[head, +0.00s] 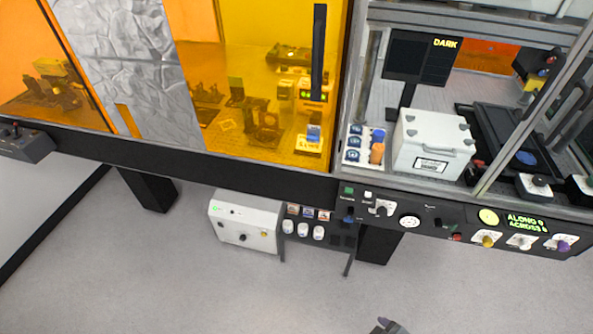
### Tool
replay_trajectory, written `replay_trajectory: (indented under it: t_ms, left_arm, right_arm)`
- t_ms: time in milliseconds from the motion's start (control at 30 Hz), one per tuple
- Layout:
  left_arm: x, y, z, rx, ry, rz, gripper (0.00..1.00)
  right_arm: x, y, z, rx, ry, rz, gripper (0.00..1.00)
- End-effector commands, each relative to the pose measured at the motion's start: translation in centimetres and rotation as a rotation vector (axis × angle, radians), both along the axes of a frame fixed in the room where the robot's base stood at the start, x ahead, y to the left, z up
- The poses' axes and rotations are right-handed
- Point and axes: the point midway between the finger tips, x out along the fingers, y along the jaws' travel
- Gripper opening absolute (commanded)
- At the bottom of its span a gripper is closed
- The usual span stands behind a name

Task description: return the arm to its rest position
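A bench with orange panels (203,20) runs across the back. A framed bay at right holds a white case (432,140) and a dark monitor (423,58). Below stand a white control box (243,222) and a small rack (305,240). The front floor (200,290) is clear.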

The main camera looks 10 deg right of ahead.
Motion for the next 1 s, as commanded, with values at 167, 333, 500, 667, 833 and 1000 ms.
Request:
replay_trajectory:
  t_ms: [167,333,500,667,833,1000]
  left_arm:
    - [0.0,0.1,0.0,0.004,0.0,-0.003,0.43]
    - [-0.1,0.1,3.5,0.006,0.012,-0.002,0.43]
    - [0.0,0.1,9.0,0.001,-0.002,-0.002,0.43]
    - [0.0,-0.1,14.5,-0.003,-0.003,0.002,0.43]
    - [0.0,-0.2,19.5,-0.009,-0.004,0.006,0.43]
    - [0.0,-0.2,22.7,-0.01,-0.003,0.006,0.43]
  right_arm:
    - [-3.1,0.5,1.2,0.102,0.154,-0.24,0.69]
    - [-3.8,0.4,4.9,0.15,0.194,-0.384,0.69]
    - [-3.8,0.4,9.8,0.15,0.193,-0.383,0.69]
    - [-3.7,0.4,15.2,0.151,0.192,-0.382,0.69]
    - [-3.7,0.4,20.2,0.151,0.192,-0.382,0.69]
    - [-3.7,0.4,23.5,0.151,0.192,-0.382,0.69]
